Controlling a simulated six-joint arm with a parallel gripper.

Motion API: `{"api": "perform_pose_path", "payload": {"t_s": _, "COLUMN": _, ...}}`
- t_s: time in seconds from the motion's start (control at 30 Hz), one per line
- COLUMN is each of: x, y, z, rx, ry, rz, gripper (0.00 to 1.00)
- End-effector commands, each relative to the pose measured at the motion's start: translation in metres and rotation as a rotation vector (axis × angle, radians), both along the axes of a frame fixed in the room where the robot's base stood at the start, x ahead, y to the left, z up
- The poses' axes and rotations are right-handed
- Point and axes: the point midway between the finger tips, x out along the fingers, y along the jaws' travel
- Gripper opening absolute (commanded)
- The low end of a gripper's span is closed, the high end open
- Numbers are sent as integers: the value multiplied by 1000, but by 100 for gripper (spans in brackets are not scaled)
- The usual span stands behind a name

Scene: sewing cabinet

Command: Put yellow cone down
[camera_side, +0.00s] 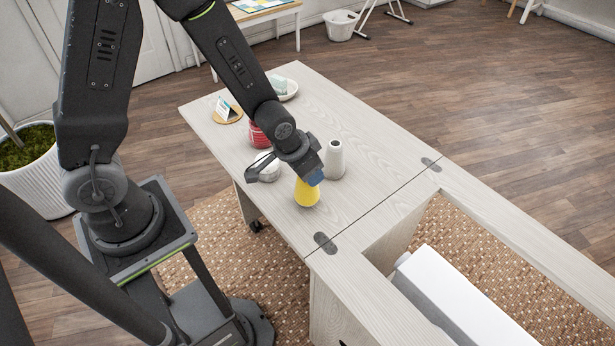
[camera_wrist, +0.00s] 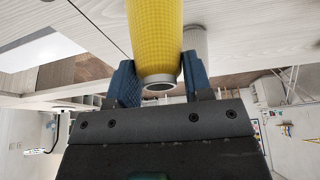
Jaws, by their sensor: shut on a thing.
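The yellow cone (camera_side: 306,194) is upright, wide end down, over the near part of the wooden cabinet top (camera_side: 375,155). My gripper (camera_side: 312,176) is above it, shut on its narrow top. In the wrist view the yellow cone (camera_wrist: 156,30) has its pale tip between the two blue finger pads of my gripper (camera_wrist: 160,82). I cannot tell whether its base touches the top. A white cone (camera_side: 335,159) stands just to the right of it, close by. The white cone also shows partly behind it in the wrist view (camera_wrist: 195,41).
A white round item (camera_side: 266,168) and a red spool (camera_side: 258,136) stand to the left, partly behind my arm. A small tray with cards (camera_side: 228,110) and a white dish (camera_side: 289,90) are farther back. The right of the top is clear, up to a hinged seam and opening.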

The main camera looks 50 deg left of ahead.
Motion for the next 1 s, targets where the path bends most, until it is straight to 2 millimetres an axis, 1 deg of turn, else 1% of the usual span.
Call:
{"api": "perform_pose_path", "payload": {"t_s": 0.03, "x": 0, "y": 0, "z": -8, "rx": -1, "ry": 4, "rz": 0, "gripper": 9}}
{"api": "perform_pose_path", "payload": {"t_s": 0.1, "x": 0, "y": 0, "z": -16, "rx": -2, "ry": 4, "rz": -1, "gripper": 9}}
{"api": "perform_pose_path", "payload": {"t_s": 0.2, "x": 0, "y": 0, "z": -22, "rx": -3, "ry": 2, "rz": -1, "gripper": 9}}
{"api": "perform_pose_path", "payload": {"t_s": 0.57, "x": 0, "y": 0, "z": -25, "rx": -3, "ry": 1, "rz": -1, "gripper": 9}}
{"api": "perform_pose_path", "payload": {"t_s": 0.6, "x": 0, "y": 0, "z": -26, "rx": -3, "ry": 1, "rz": -1, "gripper": 48}}
{"api": "perform_pose_path", "payload": {"t_s": 0.83, "x": 0, "y": 0, "z": -25, "rx": -3, "ry": 0, "rz": -1, "gripper": 70}}
{"api": "perform_pose_path", "payload": {"t_s": 0.87, "x": 0, "y": 0, "z": -25, "rx": -3, "ry": 0, "rz": -1, "gripper": 72}}
{"api": "perform_pose_path", "payload": {"t_s": 1.0, "x": 0, "y": 0, "z": -25, "rx": -3, "ry": 0, "rz": -1, "gripper": 72}}
